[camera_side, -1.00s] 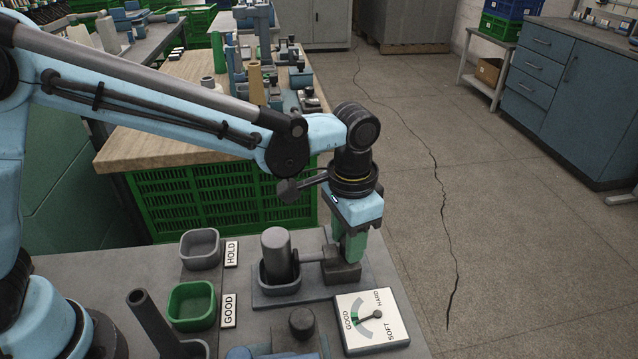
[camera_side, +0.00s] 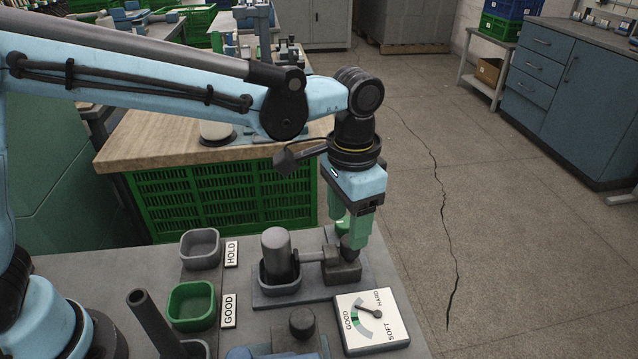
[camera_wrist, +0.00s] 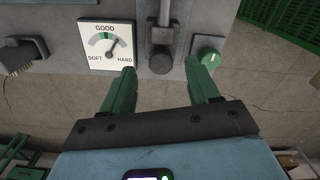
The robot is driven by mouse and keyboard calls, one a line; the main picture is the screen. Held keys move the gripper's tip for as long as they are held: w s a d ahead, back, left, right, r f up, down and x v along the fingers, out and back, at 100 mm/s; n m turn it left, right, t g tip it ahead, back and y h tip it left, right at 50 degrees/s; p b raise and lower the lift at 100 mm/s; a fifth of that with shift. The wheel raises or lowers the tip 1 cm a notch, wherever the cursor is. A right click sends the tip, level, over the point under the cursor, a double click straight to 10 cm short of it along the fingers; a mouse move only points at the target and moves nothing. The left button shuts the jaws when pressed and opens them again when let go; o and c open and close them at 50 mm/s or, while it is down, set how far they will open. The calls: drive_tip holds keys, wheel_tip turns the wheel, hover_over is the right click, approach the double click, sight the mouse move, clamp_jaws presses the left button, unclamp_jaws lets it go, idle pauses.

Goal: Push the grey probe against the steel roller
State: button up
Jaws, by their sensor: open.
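The steel roller (camera_side: 276,247) is a grey upright cylinder in a dark cup on the bench. The grey probe (camera_side: 311,256) is a horizontal rod pointing at the roller from a dark block (camera_side: 343,272) on its right. I cannot tell whether its tip touches the roller. In the wrist view the probe (camera_wrist: 164,14) runs up from the block, which carries a round dark knob (camera_wrist: 161,64). My gripper (camera_side: 348,238) is open, with its green fingers either side of the knob. It also shows in the wrist view (camera_wrist: 160,74), holding nothing.
A dial (camera_side: 371,320) marked SOFT, GOOD and HARD lies in front of the block. A grey HOLD tray (camera_side: 200,262) and a green GOOD tray (camera_side: 192,322) are left of the roller. A green knob (camera_wrist: 208,56) is right of the block in the wrist view.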

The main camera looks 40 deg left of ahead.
wheel_tip(320, 180, up, 8)
drive_tip(key=shift+f, duration=0.15)
idle(0.3)
drive_tip(key=s+a+f+n+t, duration=0.2)
drive_tip(key=s+a+n+t, duration=0.1)
drive_tip(key=a, duration=0.8)
drive_tip(key=s+a+f+n+t, duration=0.3)
drive_tip(key=s+a, duration=0.3)
drive_tip(key=a, duration=0.5)
drive_tip(key=shift+f+t, duration=0.15)
drive_tip(key=shift+t, duration=0.45)
